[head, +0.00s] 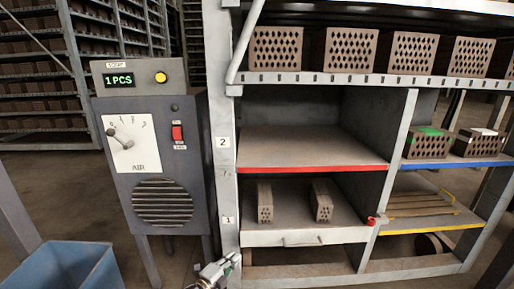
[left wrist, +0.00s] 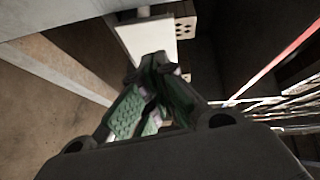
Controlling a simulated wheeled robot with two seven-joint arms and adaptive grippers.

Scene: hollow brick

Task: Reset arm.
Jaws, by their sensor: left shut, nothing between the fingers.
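My left gripper (head: 228,264) shows at the bottom of the head view, in front of the shelf unit's left post and below the drawer front. In the left wrist view its green-padded fingers (left wrist: 150,85) are closed together with nothing between them. Two hollow bricks (head: 265,202) (head: 322,200) lie on the lower shelf marked 1, above and to the right of the gripper. A perforated brick also shows in the left wrist view (left wrist: 186,27). My right gripper is in neither view.
A grey control box (head: 160,160) reading "1 PCS" stands at left, with a blue bin (head: 65,268) below it. The red-edged shelf (head: 310,150) marked 2 is empty. Several bricks (head: 275,48) line the top shelf. The drawer front has a handle (head: 303,241).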

